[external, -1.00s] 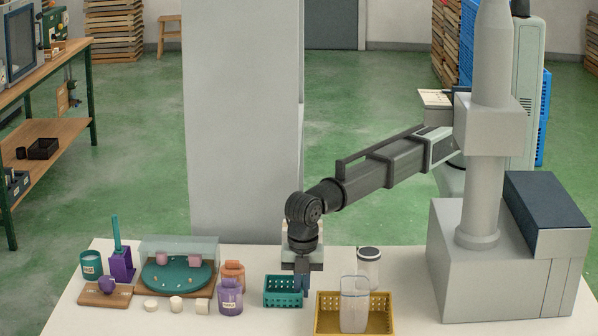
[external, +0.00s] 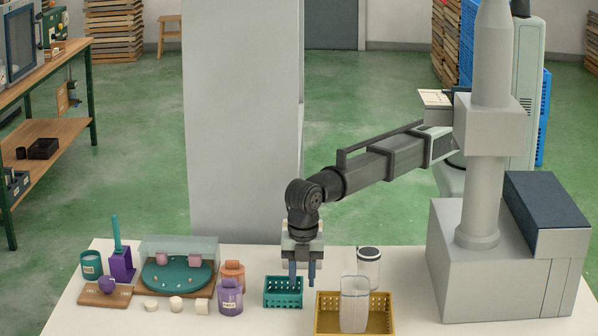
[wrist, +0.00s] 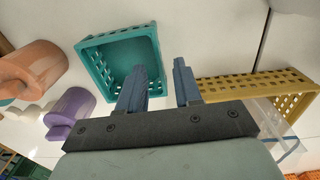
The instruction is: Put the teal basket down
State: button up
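The teal basket (external: 283,292) sits upright on the white table, left of the yellow basket. It also shows in the wrist view (wrist: 98,62), and its inside looks empty. My gripper (external: 302,277) is open, just above the basket's right side. I cannot tell whether the left finger touches the basket.
A yellow basket (external: 325,324) holding a clear container (external: 354,303) stands close on the right. A lidded jar (external: 368,266) is behind it. Purple (external: 230,297) and orange (external: 236,270) jars stand to the left, beside a teal round tray (external: 160,277).

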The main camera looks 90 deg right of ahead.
notch_tip(320, 180, up, 9)
dwell(0.4)
jog(key=shift+s, duration=0.1)
dwell(0.3)
